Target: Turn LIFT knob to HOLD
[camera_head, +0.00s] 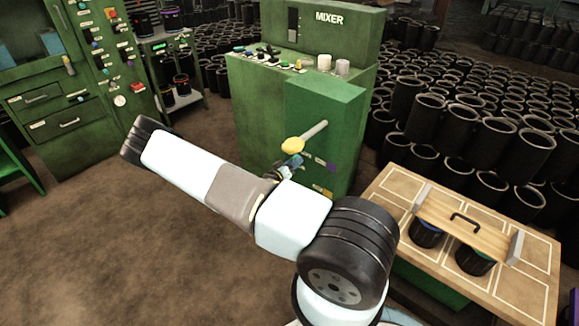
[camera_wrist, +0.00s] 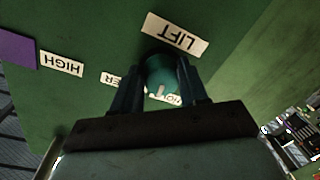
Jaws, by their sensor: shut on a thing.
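The LIFT knob (camera_wrist: 161,73) is a round teal knob on the green panel, below the upside-down LIFT label (camera_wrist: 175,35) in the wrist view. My gripper (camera_wrist: 160,82) has one finger on each side of it and is shut on it. A pale mark on the knob points toward the bottom of the wrist view, close to the partly covered HOLD label (camera_wrist: 172,99). Another label ending in "ER" (camera_wrist: 110,80) is partly hidden by the left finger.
A yellow-tipped lever (camera_head: 292,145) sticks out of the mixer (camera_head: 262,120) just above my gripper. A HIGH label (camera_wrist: 61,64) lies left in the wrist view. A wooden table (camera_head: 400,190) with a handled board stands right. Stacked black sleeves fill the back; floor at left is clear.

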